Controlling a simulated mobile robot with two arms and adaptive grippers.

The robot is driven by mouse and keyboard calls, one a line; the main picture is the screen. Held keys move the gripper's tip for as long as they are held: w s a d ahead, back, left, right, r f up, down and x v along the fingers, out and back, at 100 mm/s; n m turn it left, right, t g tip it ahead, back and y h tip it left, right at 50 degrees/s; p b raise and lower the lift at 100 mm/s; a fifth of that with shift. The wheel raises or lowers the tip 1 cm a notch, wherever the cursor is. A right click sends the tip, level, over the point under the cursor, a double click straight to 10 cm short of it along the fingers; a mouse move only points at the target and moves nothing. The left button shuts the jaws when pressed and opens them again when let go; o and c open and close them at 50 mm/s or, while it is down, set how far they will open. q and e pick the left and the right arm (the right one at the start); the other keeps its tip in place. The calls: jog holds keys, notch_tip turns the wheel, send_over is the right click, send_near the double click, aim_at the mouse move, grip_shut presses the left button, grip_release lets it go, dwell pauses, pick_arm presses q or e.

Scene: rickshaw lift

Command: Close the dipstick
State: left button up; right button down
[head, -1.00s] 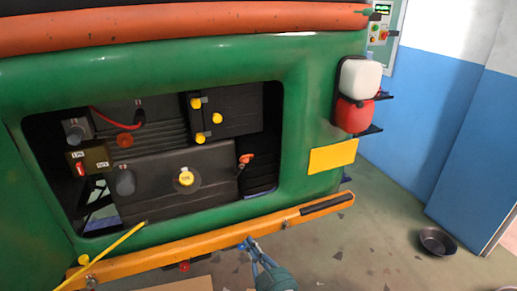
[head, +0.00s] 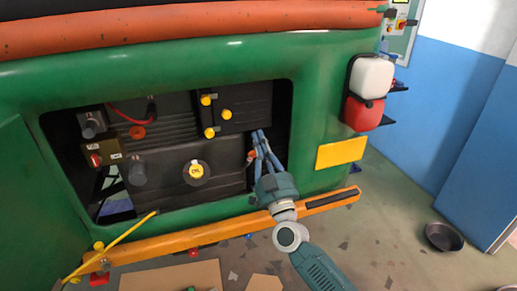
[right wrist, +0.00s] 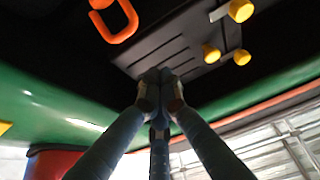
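The dipstick appears to be the small orange-red handle (head: 252,155) at the right side of the engine bay. In the right wrist view it appears as an orange loop (right wrist: 118,20) at the upper left, apart from my fingertips. My right gripper (head: 258,134) reaches into the right part of the bay, beside the handle, and its fingers partly cover that area. In the right wrist view its fingertips (right wrist: 158,76) meet with nothing seen between them. Whether the dipstick is fully seated cannot be told. My left gripper is not in view.
The green body's opening rim (head: 285,95) surrounds the bay. Inside are several yellow caps (head: 206,99) and a yellow oil cap (head: 196,171). An orange bar (head: 170,246) runs below. A red-and-white container (head: 366,90) hangs at the right. A dark pan (head: 444,237) lies on the floor.

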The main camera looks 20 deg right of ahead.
aim_at(254, 156)
jog(key=shift+w+a+f+b, duration=0.15)
jog(key=shift+f+b, duration=0.25)
jog(key=shift+f, duration=1.65)
jog(key=w+f+b, duration=0.2)
jog(key=f+b, duration=0.1)
jog(key=w+f+b, duration=0.1)
jog(key=f+b, duration=0.1)
jog(key=shift+w, duration=0.3)
jog(key=shift+w+f+b, duration=0.25)
jog(key=shift+w+b, duration=0.15)
jog(key=shift+b, duration=0.15)
jog(key=shift+r, duration=0.1)
jog(key=shift+s, duration=0.1)
